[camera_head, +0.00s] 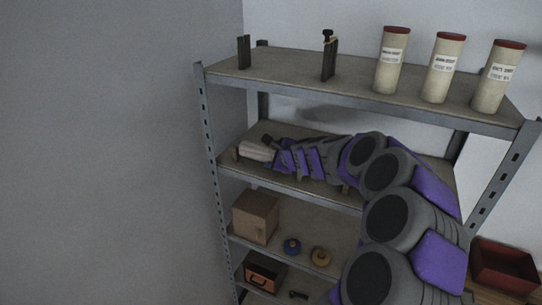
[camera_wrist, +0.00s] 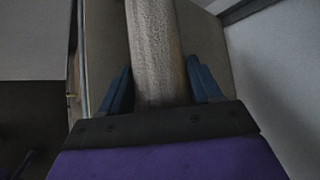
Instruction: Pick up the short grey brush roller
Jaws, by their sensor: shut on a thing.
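The short grey brush roller (camera_wrist: 153,42) runs up the middle of the wrist view between the two blue fingers of my gripper (camera_wrist: 160,82). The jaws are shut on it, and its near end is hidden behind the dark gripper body. In the head view the pale grey roller (camera_head: 256,151) points left from my gripper (camera_head: 276,154), over the second shelf (camera_head: 268,129). I cannot tell whether the roller touches the shelf board.
Several tall cream tubes with red caps (camera_head: 391,60) and two dark upright pieces (camera_head: 329,58) stand on the top shelf (camera_head: 300,72). Metal posts (camera_head: 211,150) flank the shelves.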

